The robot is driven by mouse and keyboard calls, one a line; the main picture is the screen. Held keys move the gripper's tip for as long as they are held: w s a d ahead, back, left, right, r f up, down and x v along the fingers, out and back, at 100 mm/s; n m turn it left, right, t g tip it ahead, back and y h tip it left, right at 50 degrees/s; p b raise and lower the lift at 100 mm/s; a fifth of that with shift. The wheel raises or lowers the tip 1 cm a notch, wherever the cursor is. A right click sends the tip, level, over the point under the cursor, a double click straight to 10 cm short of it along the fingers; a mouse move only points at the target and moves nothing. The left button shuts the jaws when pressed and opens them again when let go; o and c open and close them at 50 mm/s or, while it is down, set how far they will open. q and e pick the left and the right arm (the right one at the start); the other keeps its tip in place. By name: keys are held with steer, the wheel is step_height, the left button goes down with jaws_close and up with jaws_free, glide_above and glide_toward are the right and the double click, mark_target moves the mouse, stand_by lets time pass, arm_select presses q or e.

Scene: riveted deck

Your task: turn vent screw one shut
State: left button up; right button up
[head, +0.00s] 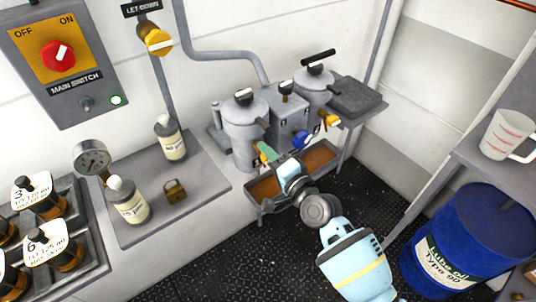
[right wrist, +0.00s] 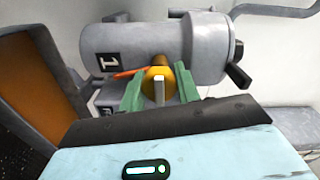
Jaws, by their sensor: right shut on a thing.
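The grey canister marked 1 (right wrist: 125,50) lies across the right wrist view, where it looks turned on its side. In the head view it is the nearer left canister (head: 240,118), upright. Vent screw one (right wrist: 158,84), a yellow round knob with a pale bar, is on its side. My right gripper (right wrist: 159,90) has its green fingers on either side of this knob, shut on it. In the head view the gripper (head: 266,153) reaches the canister's lower front and hides the knob. My left gripper is not in view.
A second canister (head: 313,82) with a yellow knob (head: 329,119) stands behind, and a blue knob (head: 302,140) is close to my gripper. An orange-brown tray (head: 322,158) is below. A blue drum (head: 460,235) stands right. A shelf (head: 205,178) with bottles is left.

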steer(key=shift+m, duration=0.3)
steer(key=o, duration=1)
steer(key=shift+v, duration=3.95)
arm_select(q)
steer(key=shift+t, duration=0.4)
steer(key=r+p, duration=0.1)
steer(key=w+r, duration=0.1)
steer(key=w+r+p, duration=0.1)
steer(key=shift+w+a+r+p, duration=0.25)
steer(key=shift+p, duration=0.05)
arm_select(e)
steer(key=s+d+f+n+g+h, duration=0.2)
steer(key=s+d+f, duration=0.3)
steer(key=s, duration=0.5)
steer(key=s+d+f+n+g+h, duration=0.2)
steer(key=s+d+f+n, duration=0.3)
steer(key=s+f, duration=0.4)
steer(key=s+d+f+n+g+h, duration=0.1)
steer(key=s+d+f+n+h, duration=0.2)
steer(key=s+f, duration=0.4)
steer(key=shift+s+d+n+g+h, duration=0.15)
steer(key=shift+s+d+h, duration=0.2)
steer(key=shift+s, duration=0.6)
steer(key=shift+s+d+n+g+h, duration=0.15)
steer(key=shift+s+d, duration=0.3)
steer(key=shift+s, duration=0.55)
steer(key=shift+s+d+n+g+h, duration=0.1)
steer(key=shift+s+d+h, duration=0.25)
steer(key=shift+s, duration=0.6)
